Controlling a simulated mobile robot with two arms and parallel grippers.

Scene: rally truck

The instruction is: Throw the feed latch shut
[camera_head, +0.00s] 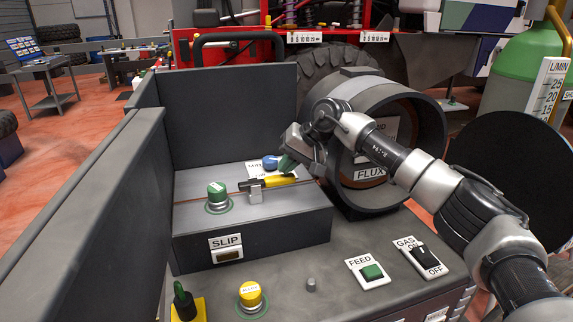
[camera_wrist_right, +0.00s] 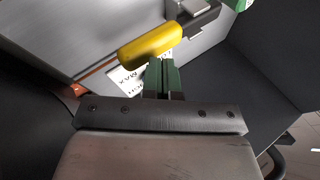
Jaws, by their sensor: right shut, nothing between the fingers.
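The feed latch has a yellow handle (camera_head: 281,179) with a dark end, lying across a metal bracket (camera_head: 255,194) on top of the grey box. In the right wrist view the yellow handle (camera_wrist_right: 150,45) lies just beyond the green fingertips. My right gripper (camera_head: 286,164) is at the right end of the handle, its fingers (camera_wrist_right: 163,72) shut together with nothing between them. The fingertips look very near or against the handle; I cannot tell if they touch. My left gripper is not in view.
A green knob (camera_head: 217,193) and a blue knob (camera_head: 270,162) stand on the box beside the latch. A round dark drum housing (camera_head: 431,125) is close on the right. A tall grey panel (camera_head: 230,110) stands behind. FEED (camera_head: 371,272) and GAS (camera_head: 424,258) switches sit in front.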

